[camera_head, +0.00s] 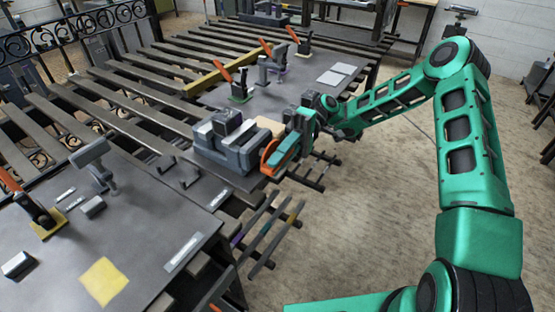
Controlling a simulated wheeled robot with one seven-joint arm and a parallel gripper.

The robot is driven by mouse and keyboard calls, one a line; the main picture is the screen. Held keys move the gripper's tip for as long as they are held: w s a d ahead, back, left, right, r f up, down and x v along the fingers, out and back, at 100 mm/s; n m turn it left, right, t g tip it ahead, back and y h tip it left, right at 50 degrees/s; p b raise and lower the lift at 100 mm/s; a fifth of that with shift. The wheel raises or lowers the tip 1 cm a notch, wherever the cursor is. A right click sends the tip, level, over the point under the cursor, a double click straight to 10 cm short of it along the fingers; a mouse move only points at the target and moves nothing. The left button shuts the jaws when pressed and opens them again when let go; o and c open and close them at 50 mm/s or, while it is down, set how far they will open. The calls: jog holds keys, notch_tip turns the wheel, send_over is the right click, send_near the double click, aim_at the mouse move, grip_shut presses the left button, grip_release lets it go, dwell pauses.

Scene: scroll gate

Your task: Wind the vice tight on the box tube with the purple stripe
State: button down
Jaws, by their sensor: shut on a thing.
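The grey vice (240,153) stands on the dark bench plate near its right edge. A short dark box tube (228,122) with a faint purple tint sits upright between its jaws; I cannot tell how tightly it is held. An orange handwheel (269,156) is at the vice's right end, partly hidden by my gripper. My gripper (279,152) reaches in from the right and is shut at this wheel; its fingertips are small and partly hidden.
Several tubes (264,240) with coloured stripes, one purple, lie in a rack below the bench edge. Orange-handled clamps (240,86) stand behind the vice. A front table (150,250) carries a yellow square (104,281). The floor (360,220) at right is clear.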

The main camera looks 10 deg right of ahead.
jog(key=shift+d+f, duration=0.15)
jog(key=shift+f, duration=0.05)
jog(key=c, duration=1.7)
grip_release()
jog(key=shift+w, duration=0.1)
jog(key=shift+r, duration=0.1)
jog(key=shift+v, duration=5.5)
